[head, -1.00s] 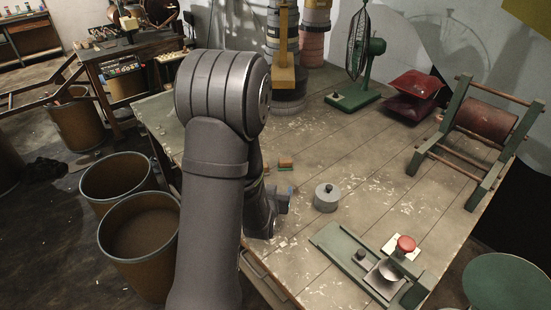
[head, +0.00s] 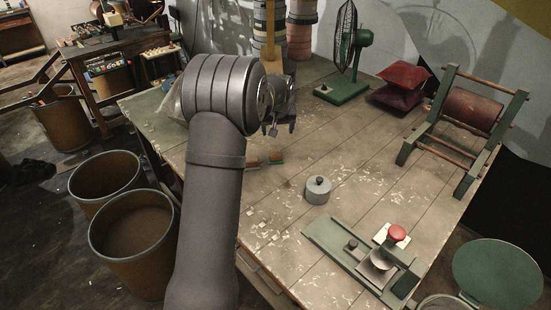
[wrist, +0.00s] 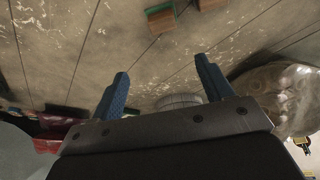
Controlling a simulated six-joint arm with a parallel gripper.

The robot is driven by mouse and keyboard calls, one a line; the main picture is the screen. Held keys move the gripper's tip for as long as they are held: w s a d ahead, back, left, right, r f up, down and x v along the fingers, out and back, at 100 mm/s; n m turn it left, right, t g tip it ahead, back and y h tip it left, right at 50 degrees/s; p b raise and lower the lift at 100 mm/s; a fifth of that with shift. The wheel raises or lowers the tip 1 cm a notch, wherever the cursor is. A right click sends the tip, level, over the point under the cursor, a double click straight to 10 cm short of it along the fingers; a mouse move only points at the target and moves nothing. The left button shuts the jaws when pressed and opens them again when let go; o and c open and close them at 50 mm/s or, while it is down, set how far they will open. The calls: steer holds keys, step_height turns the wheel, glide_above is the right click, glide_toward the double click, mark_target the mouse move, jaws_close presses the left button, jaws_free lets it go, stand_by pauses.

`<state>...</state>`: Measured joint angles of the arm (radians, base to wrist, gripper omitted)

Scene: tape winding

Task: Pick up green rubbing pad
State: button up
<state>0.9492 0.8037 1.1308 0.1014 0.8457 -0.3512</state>
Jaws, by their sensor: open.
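Two small brown wooden blocks lie on the worktable.
A grey lidded tin (head: 318,190) stands right of the blocks. A green fixture with a red knob (head: 397,233) sits at the table's front right. A green fan (head: 345,85), red cushions (head: 400,90) and a roller frame (head: 470,115) stand further back. A clear bag (wrist: 280,95) shows in the wrist view.

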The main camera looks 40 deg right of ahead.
steer(key=r, duration=0.2)
glide_above(276, 154)
steer(key=shift+y, duration=0.4)
steer(key=f, duration=1.1)
steer(key=shift+s+a+f, duration=0.15)
steer(key=shift+a+f, duration=0.05)
steer(key=shift+a, duration=0.1)
steer(key=shift+s+x, duration=0.25)
steer(key=shift+x, duration=1.05)
steer(key=shift+s+x, duration=0.25)
steer(key=shift+x, duration=1.05)
steer(key=shift+a+f, duration=0.15)
steer(key=shift+a, duration=0.05)
steer(key=c, duration=1.1)
